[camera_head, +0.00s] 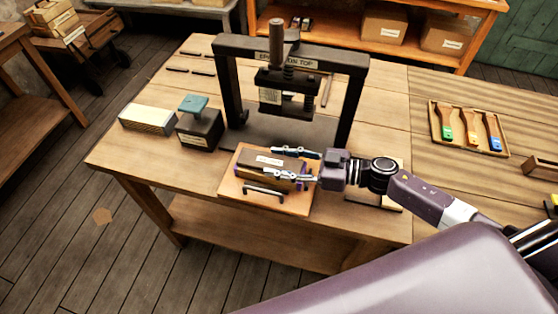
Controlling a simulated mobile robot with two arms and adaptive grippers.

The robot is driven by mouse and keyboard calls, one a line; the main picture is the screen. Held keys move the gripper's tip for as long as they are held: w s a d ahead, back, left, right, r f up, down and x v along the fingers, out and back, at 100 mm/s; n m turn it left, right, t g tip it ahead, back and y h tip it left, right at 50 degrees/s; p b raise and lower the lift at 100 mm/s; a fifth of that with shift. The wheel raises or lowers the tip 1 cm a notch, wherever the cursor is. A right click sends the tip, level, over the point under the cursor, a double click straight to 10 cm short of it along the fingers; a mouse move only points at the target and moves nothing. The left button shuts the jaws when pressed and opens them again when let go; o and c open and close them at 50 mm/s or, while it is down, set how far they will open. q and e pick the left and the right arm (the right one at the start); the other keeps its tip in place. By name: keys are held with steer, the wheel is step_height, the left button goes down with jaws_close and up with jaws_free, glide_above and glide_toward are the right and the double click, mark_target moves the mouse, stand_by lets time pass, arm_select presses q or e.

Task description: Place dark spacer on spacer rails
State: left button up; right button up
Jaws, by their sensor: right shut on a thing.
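A dark block with a pale label (262,168), which looks like the dark spacer, sits at or just above an orange-brown board (233,194) in front of the press. My right gripper (275,163) comes in from the right and is shut on this block, one finger on its far side and one on its near side. I cannot tell whether the block touches the board. Short dark bars (203,73) lie in pairs on the table at the back left; they may be the spacer rails, but no readable label shows. My left gripper is not in view.
The black press frame (358,95) with its upright handle (276,45) stands behind the board. A brush tray (435,125) lies right. The table's front-left corner is bare.

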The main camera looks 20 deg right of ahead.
steer(key=o, duration=1.2)
steer(key=shift+f, duration=0.1)
